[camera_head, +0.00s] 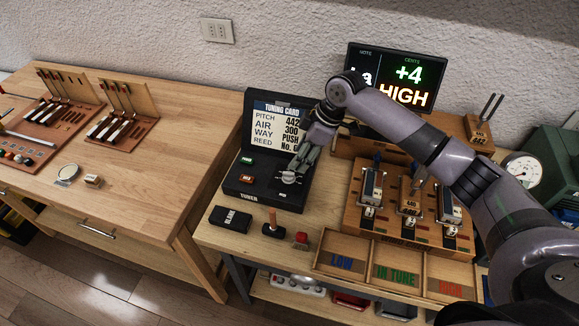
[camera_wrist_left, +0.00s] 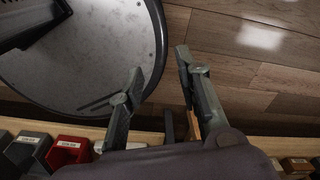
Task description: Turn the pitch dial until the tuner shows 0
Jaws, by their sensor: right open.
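The tuner (camera_head: 240,187) is a black box on the right-hand bench, with a green button and a red button on its left side. The pitch dial (camera_head: 287,180), a silvery knob, is at its right side. My right gripper (camera_head: 297,168) is open, reaching down at the dial and partly covering it; whether the fingers touch it I cannot tell. My left gripper (camera_wrist_left: 157,72) is open and empty in the left wrist view, over the floor beside a bench edge.
The tuning card (camera_head: 277,127) stands behind the tuner and lists pitch 442. Right of it are a wooden block with reeds (camera_head: 355,222) and a tray (camera_head: 322,265) marked LOW, IN TUNE and HIGH.

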